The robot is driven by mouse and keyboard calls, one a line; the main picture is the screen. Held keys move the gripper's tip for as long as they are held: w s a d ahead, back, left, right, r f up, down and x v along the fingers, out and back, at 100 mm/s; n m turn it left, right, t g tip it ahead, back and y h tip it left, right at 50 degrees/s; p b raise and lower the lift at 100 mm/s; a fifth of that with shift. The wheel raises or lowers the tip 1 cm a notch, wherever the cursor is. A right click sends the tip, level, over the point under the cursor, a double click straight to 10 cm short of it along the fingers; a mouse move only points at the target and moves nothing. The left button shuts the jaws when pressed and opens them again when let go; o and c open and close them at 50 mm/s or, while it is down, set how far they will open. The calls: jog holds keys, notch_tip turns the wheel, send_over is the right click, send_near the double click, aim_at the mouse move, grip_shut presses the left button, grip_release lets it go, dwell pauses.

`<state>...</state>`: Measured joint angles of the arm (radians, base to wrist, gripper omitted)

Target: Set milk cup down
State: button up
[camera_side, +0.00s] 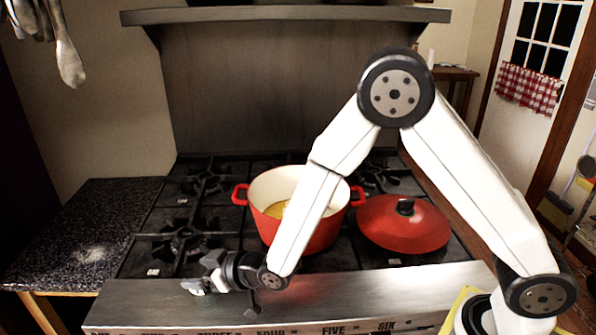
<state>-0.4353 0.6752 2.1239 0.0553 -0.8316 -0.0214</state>
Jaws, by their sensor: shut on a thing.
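My gripper (205,285) reaches to the left, low over the steel front ledge of the range (140,300). It is shut on a small whitish thing at its fingertips, taken as the milk cup (194,288). The cup is small here and partly hidden by the fingers, so its shape, tilt and contents cannot be made out. I cannot tell whether it touches the ledge or hangs just above it.
A red pot (325,236) with something yellow inside stands on the burners, partly behind my arm. A red lid (400,228) lies to its right. The left burners (185,235) are bare. A dark speckled counter (60,225) at left has a pale powdery patch.

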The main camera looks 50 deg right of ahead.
jog(key=o, duration=1.3)
jog(key=shift+f, duration=0.15)
jog(key=shift+c, duration=0.2)
jog(key=shift+r, duration=0.25)
jog(key=v, duration=1.2)
jog(key=shift+d+f, duration=0.1)
